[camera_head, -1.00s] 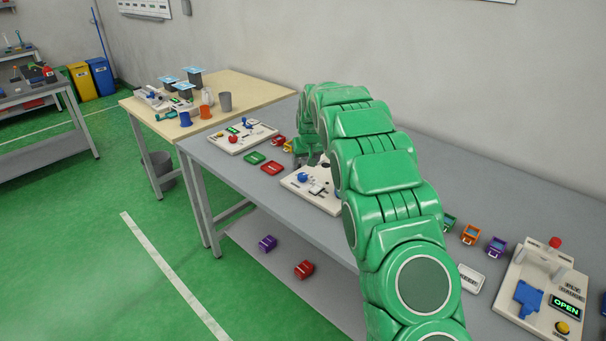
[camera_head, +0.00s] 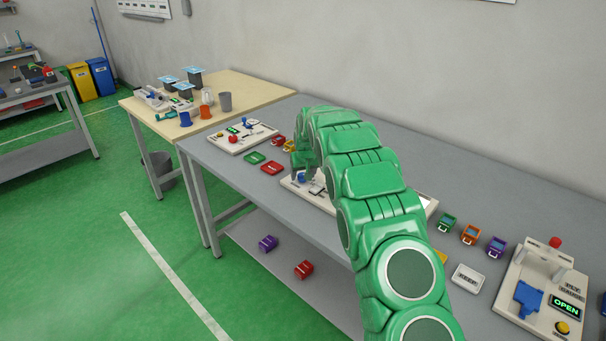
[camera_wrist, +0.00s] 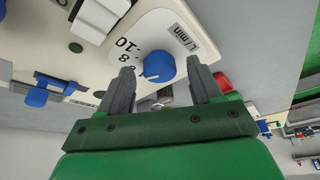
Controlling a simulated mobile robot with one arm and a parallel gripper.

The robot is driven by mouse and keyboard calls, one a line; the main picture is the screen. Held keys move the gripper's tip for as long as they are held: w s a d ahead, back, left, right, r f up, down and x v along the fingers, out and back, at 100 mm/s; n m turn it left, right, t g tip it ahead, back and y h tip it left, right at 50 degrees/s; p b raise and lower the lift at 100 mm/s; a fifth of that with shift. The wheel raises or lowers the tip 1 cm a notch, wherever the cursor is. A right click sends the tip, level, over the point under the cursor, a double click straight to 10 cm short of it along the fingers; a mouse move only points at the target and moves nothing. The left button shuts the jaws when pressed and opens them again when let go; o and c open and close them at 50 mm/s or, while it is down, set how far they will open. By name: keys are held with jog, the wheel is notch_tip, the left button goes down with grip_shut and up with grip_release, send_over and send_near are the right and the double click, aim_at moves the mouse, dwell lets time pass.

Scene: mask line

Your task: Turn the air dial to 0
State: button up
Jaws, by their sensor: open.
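The blue round dial (camera_wrist: 159,67) shows in the wrist view on a white panel (camera_wrist: 178,22) marked L/min. The numbers 10 and 8 stand to its left. A pale pointer mark on the dial faces the lower left, toward the numbers; I cannot tell its exact reading. My gripper (camera_wrist: 160,68) is open, with one finger on each side of the dial; I cannot tell whether they touch it. In the head view the blue dial (camera_head: 302,177) sits at the panel's left end, partly hidden by my gripper and green arm.
On the grey bench, a green tray (camera_head: 254,158) and a red tray (camera_head: 272,168) lie left of the panel. A fixture with an OPEN display (camera_head: 566,307) stands at the right.

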jog(key=shift+f, duration=0.1)
jog(key=shift+c, duration=0.5)
jog(key=c, duration=1)
jog(key=shift+o, duration=0.2)
